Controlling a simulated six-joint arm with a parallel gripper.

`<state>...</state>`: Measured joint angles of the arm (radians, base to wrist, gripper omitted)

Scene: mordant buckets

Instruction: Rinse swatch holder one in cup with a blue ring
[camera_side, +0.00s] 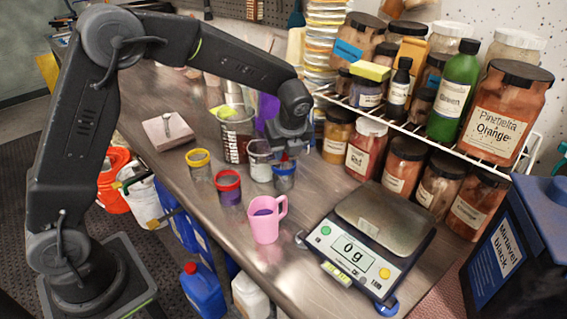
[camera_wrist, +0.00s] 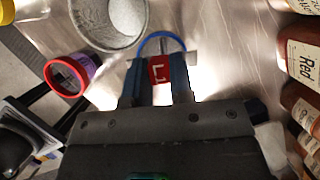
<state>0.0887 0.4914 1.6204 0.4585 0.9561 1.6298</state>
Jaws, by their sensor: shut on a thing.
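My gripper (camera_side: 289,150) is shut on a swatch holder with a red tag (camera_wrist: 159,70), which sits between the two fingers in the wrist view (camera_wrist: 156,82). The tag's lettering looks like "L1". The cup with a blue ring (camera_side: 284,178) stands on the bench directly below my gripper. Its blue rim (camera_wrist: 150,40) shows just beyond the tag in the wrist view. The holder's lower end overlaps the cup's mouth there; how deep it reaches inside is hidden.
A pale grey cup (camera_side: 260,168) stands close on the left. Cups with a red ring (camera_side: 228,188) and a yellow ring (camera_side: 198,166) stand further left. A pink jug (camera_side: 265,226) and scale (camera_side: 355,255) stand in front. A jar rack (camera_side: 420,135) stands right.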

